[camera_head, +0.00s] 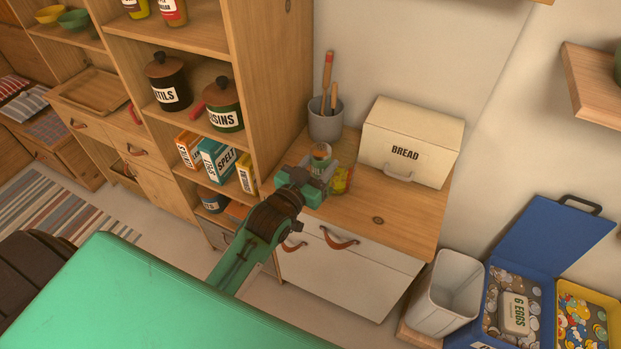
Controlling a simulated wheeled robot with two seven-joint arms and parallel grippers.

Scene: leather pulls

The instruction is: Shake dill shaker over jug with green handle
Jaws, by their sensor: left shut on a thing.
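The shaker looks roughly upright. A small yellow thing with some red and green (342,180) is just right of the gripper, partly hidden; I cannot tell whether it is the jug. No jug with a green handle is clearly visible. My right gripper is not in view.
A cream bread box (412,140) stands on the counter (395,215) to the right. A grey utensil pot (325,120) stands behind the gripper. A wooden shelf unit (268,70) rises to the left. The counter's front right is clear. A bin (445,290) stands below.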

